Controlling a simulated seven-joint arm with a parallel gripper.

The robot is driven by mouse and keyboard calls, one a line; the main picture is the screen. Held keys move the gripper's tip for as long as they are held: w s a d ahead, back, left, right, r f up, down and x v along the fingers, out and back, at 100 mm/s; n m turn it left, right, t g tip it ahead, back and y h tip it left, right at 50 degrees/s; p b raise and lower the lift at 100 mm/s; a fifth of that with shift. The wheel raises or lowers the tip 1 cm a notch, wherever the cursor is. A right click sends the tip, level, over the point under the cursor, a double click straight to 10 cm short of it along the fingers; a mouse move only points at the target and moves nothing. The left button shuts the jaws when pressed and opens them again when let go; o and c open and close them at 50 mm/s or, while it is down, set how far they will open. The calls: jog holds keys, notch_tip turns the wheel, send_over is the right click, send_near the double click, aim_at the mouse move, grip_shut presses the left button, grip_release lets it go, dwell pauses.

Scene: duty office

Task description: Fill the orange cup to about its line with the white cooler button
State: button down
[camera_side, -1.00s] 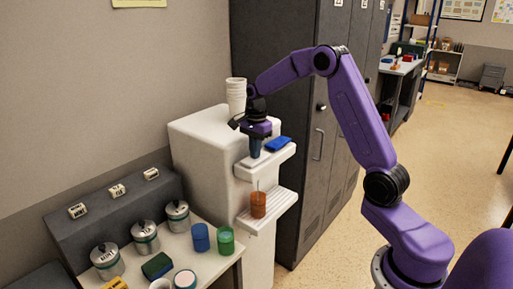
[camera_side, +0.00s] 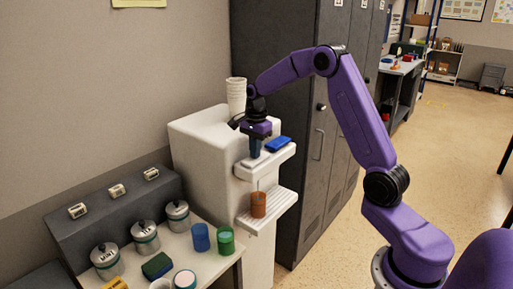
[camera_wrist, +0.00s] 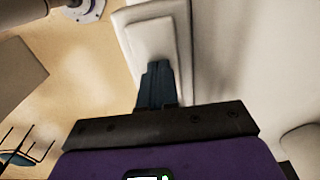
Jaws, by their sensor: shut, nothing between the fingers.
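The orange cup (camera_side: 258,205) stands upright on the lower white shelf of the water cooler (camera_side: 215,150). A thin pale line, like a stream of water, shows just above it. Its water level and fill line are too small to make out. My gripper (camera_side: 254,155) is shut and empty, pointing down with its fingertips at the upper ledge, left of the blue button (camera_side: 278,144). In the wrist view the fingertips (camera_wrist: 157,65) reach a raised white block, seemingly the white button (camera_wrist: 150,38). I cannot tell how far it is pressed.
Stacked white cups (camera_side: 236,94) stand on the cooler. Dark lockers (camera_side: 290,110) rise close behind it. At lower left, a table holds a blue cup (camera_side: 199,237), a green cup (camera_side: 225,240), several lidded canisters (camera_side: 145,236) and a green sponge-like block (camera_side: 157,265).

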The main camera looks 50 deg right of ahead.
jog(key=shift+s+a+f, duration=0.1)
jog(key=shift+s+f, duration=0.25)
jog(key=shift+f, duration=0.2)
notch_tip(320, 180, up, 15)
jog(key=shift+w, duration=0.35)
jog(key=shift+r, duration=0.1)
jog(key=s+a+f+n, duration=0.2)
jog(key=s+a+n, duration=0.5)
jog(key=a+n, duration=0.15)
jog(key=s+a+f+n, duration=0.2)
jog(key=s+a+n, duration=0.55)
jog(key=a, duration=0.25)
jog(key=s+f+n, duration=0.3)
jog(key=s+n, duration=0.4)
jog(key=s, duration=0.4)
jog(key=s+f+n, duration=0.3)
jog(key=s+n, duration=0.4)
jog(key=s, duration=0.4)
jog(key=shift+s+a+f+n, duration=0.15)
jog(key=shift+a+n, duration=0.15)
